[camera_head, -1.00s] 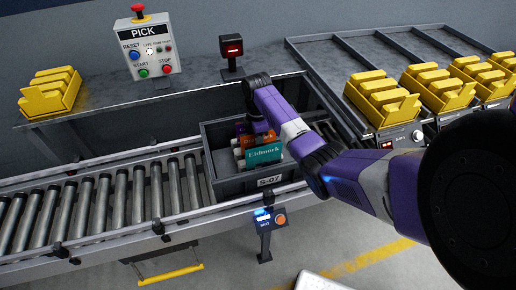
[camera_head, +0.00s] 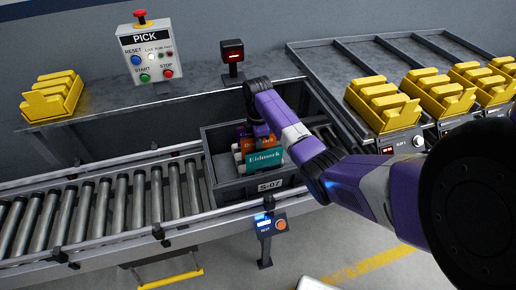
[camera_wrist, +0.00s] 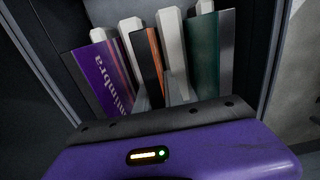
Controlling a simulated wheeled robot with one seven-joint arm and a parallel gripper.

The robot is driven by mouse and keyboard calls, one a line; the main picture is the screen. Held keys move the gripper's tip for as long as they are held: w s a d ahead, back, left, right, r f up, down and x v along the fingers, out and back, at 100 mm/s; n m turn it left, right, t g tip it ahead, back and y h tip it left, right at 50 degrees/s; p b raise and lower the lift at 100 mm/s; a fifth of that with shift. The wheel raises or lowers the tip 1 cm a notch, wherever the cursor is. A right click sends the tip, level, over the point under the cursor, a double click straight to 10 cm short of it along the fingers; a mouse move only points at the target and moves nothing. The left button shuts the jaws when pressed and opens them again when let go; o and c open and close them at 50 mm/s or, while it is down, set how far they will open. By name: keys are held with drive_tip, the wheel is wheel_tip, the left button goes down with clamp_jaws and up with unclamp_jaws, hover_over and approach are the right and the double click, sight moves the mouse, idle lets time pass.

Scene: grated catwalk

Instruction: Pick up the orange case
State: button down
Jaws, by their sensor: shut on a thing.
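The orange case (camera_wrist: 154,50) stands upright in the grey crate (camera_head: 279,190), showing in the wrist view as a narrow black and orange edge between two pale fingers. My gripper (camera_wrist: 152,42) is shut on it. In the head view my gripper (camera_head: 258,132) reaches down into the crate, and only a little of the orange case (camera_head: 247,145) shows behind a teal case. The purple case (camera_wrist: 100,75) stands to the left in the wrist view and the teal case (camera_wrist: 203,55) to the right. The lower part of the orange case is hidden.
The crate, marked S-07, sits on a roller conveyor (camera_head: 110,210). A PICK control box (camera_head: 150,52) and a small red-lit display (camera_head: 232,55) stand behind. Yellow bins (camera_head: 383,100) line the right, with another (camera_head: 52,98) at left.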

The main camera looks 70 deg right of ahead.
wheel_tip(320, 180, up, 11)
drive_tip(key=shift+f, duration=0.1)
wheel_tip(320, 180, up, 9)
drive_tip(key=p, duration=0.5)
drive_tip(key=shift+f, duration=0.2)
idle(0.6)
